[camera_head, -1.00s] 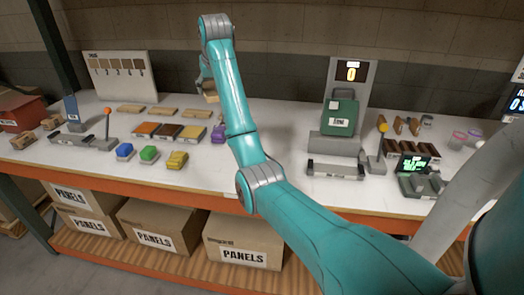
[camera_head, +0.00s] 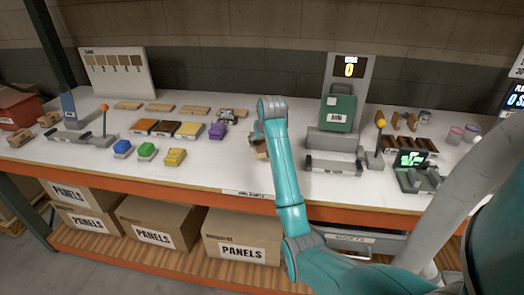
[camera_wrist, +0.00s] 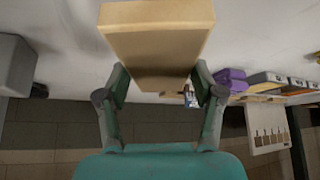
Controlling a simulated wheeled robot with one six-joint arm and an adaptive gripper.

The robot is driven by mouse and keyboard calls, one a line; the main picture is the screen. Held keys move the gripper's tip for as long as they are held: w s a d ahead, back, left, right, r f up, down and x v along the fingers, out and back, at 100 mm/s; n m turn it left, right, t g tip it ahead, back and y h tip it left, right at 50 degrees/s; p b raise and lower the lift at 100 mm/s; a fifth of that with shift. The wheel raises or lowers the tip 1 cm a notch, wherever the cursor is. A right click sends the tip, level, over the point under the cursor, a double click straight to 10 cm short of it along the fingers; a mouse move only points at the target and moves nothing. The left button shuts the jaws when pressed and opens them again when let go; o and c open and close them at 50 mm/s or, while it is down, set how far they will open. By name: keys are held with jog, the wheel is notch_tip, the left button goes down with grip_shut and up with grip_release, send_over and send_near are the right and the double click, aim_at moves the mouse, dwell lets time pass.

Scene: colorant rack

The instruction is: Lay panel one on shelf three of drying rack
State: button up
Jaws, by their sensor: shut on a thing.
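My gripper (camera_wrist: 160,82) is shut on a pale wooden panel (camera_wrist: 158,35), which sticks out past the fingertips in the wrist view. In the head view the panel (camera_head: 262,153) shows only in part beside my arm, above the middle of the bench; I cannot read a number on it. A dark brown slotted piece (camera_head: 408,146) stands at the right of the bench. It may be the drying rack, but I cannot tell, nor make out its shelf numbers.
Coloured blocks, including a purple one (camera_head: 217,131), and wooden pieces (camera_head: 160,107) lie left. A small lit screen (camera_head: 412,159) is at right.

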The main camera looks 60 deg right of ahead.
jog(key=shift+f, duration=2.25)
jog(key=shift+f, duration=0.15)
jog(key=o, duration=1.3)
